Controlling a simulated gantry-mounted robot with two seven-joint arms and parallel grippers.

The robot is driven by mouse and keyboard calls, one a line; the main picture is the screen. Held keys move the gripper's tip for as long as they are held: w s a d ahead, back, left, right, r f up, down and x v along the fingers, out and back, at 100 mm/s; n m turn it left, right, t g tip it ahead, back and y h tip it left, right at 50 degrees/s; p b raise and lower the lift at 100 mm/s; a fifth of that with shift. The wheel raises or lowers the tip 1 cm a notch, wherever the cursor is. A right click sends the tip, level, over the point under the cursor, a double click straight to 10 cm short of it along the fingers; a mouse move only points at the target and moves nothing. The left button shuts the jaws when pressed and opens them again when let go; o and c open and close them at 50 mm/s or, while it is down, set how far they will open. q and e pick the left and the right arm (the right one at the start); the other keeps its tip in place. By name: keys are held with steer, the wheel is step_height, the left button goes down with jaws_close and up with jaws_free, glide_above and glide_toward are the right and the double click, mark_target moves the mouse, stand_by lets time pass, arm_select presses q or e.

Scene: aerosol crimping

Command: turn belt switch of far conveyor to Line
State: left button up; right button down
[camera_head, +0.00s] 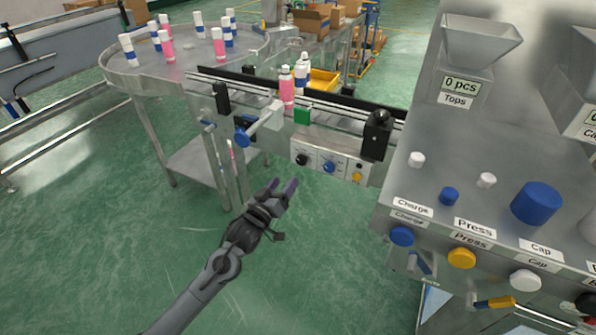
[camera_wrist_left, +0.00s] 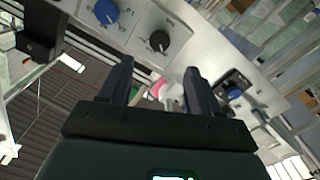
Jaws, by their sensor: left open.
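The conveyor (camera_head: 335,117) carries a pale control panel (camera_head: 315,163) on its near side. The panel has a black knob (camera_head: 302,159), a blue knob (camera_head: 328,166) and a yellow knob (camera_head: 357,176); the lettering is too small to read, so I cannot tell which is the belt switch. In the left wrist view the black knob (camera_wrist_left: 159,40) and the blue knob (camera_wrist_left: 106,11) show beyond the fingertips, with blurred labels. My left gripper (camera_head: 282,186) is open and empty, below and left of the panel, apart from it. My right gripper is out of view.
Pink and white cans (camera_head: 287,90) stand on the conveyor. A blue-ended handle (camera_head: 243,137) juts out left of the panel, and a black block (camera_head: 377,136) stands above its right end. A steel machine console (camera_head: 450,190) fills the right. Green floor is open below.

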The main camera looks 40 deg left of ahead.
mark_target(300, 161)
arm_select(q)
steer(key=b+x, duration=0.2)
steer(key=x, duration=0.6)
steer(key=shift+w+b, duration=0.3)
steer(key=shift+b, duration=0.1)
steer(key=shift+x, duration=0.75)
steer(key=shift+c, duration=0.3)
steer(key=c, duration=1)
steer(key=shift+r, duration=0.1)
